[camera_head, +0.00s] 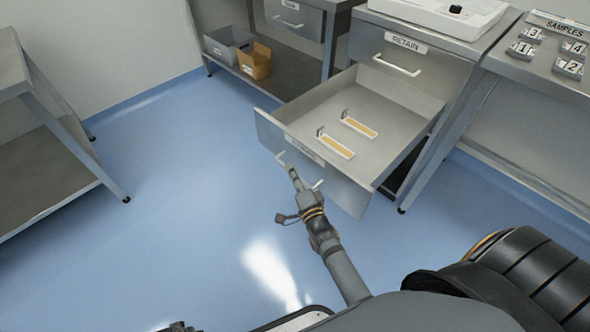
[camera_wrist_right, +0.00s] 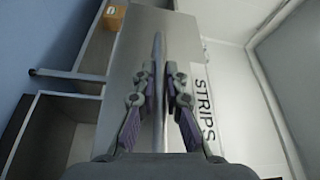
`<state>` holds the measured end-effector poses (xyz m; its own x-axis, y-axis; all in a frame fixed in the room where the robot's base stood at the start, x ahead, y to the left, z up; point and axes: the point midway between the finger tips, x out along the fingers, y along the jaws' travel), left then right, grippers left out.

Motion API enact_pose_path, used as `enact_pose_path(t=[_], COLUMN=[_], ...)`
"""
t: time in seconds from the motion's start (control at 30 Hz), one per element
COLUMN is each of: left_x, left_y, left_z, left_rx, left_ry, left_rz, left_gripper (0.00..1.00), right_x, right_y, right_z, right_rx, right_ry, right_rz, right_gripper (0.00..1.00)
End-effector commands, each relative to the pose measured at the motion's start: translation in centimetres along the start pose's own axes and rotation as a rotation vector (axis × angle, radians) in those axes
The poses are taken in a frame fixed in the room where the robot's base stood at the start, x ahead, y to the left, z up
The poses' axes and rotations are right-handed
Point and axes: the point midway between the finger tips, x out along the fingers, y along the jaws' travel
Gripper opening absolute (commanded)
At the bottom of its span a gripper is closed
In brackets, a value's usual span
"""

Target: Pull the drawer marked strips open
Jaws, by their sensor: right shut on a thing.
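The grey strips drawer (camera_head: 400,97) is pulled well out of its cabinet in the head view. Two white strips with orange-yellow middles (camera_head: 331,146) lie inside it. Its front carries a white bar handle (camera_head: 317,184). My right gripper (camera_head: 293,176) is at the drawer front, shut on this handle and partly covering it. In the right wrist view the STRIPS label (camera_wrist_right: 206,107) shows beside the fingers (camera_wrist_right: 161,85), with the handle bar between them. My left gripper is not in view; only a small dark part shows at the bottom edge.
A closed RETAIN drawer (camera_head: 396,61) sits above. A bench with numbered SAMPLES blocks (camera_head: 568,67) stands at right. A grey bin (camera_head: 228,44) and an orange bin (camera_head: 256,61) sit on a low shelf. A table (camera_head: 48,165) stands at left. Blue floor (camera_head: 185,185) is clear between.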

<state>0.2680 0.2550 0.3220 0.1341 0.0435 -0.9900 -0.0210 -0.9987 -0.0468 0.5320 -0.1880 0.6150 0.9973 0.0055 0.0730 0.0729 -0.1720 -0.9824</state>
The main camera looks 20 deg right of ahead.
Motion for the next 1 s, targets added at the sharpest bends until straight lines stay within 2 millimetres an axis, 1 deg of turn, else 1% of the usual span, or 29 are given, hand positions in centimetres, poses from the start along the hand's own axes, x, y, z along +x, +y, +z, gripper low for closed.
enact_pose_path(t=[0.27, 0.3, 0.43, 0.47, 0.77, 0.87, 0.97, 1.0], left_x=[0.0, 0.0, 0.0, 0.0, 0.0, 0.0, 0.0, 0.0], left_y=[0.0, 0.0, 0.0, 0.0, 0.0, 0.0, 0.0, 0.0], left_z=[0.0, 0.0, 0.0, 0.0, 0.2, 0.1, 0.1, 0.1], left_rx=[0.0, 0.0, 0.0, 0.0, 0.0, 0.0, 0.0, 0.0], left_ry=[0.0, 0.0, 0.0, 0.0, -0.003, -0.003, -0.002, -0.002], left_rz=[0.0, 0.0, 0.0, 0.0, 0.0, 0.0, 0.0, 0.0], left_gripper=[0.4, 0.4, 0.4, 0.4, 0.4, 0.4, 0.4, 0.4], right_x=[-0.1, -0.1, -0.1, -0.1, -0.3, -1.5, -3.8, -4.8], right_y=[0.1, 0.1, 0.1, 0.1, 0.1, 0.1, 0.2, 0.2], right_z=[0.0, 0.0, 0.0, 0.0, 0.0, 0.0, 0.0, 0.0], right_rx=[0.0, 0.0, 0.0, 0.0, 0.0, -0.001, -0.001, -0.001], right_ry=[-0.001, -0.001, -0.001, 0.0, 0.0, 0.0, -0.001, 0.0], right_rz=[0.003, 0.003, 0.003, 0.002, 0.002, 0.004, 0.006, 0.006], right_gripper=[0.0, 0.15, 0.32, 0.34, 0.34, 0.34, 0.34, 0.34])
